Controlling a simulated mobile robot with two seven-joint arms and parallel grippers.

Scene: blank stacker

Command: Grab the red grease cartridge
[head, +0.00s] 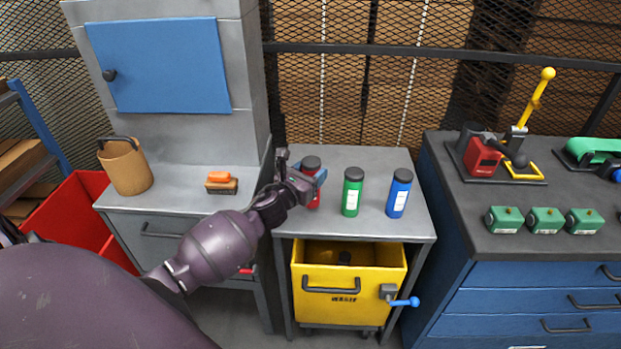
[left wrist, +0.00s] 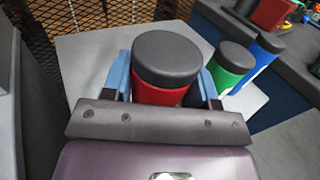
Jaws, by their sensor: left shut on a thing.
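The red grease cartridge (head: 313,198) with a dark cap stands upright on the small grey table (head: 345,157). My left gripper (head: 308,180) is shut on it, reaching in from the left. In the left wrist view the cartridge (left wrist: 158,95) sits between the two blue fingers of the gripper (left wrist: 162,88), and its lower part is hidden by the gripper body. I cannot tell whether its base touches the table. My right gripper is not in view.
A green cartridge (head: 352,197) and a blue cartridge (head: 398,198) stand to the right on the same table. A yellow bin (head: 372,255) is below. A grey cabinet with an orange-topped brush (head: 221,185) and a brown bucket (head: 126,168) is left. A dark workbench (head: 520,220) is right.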

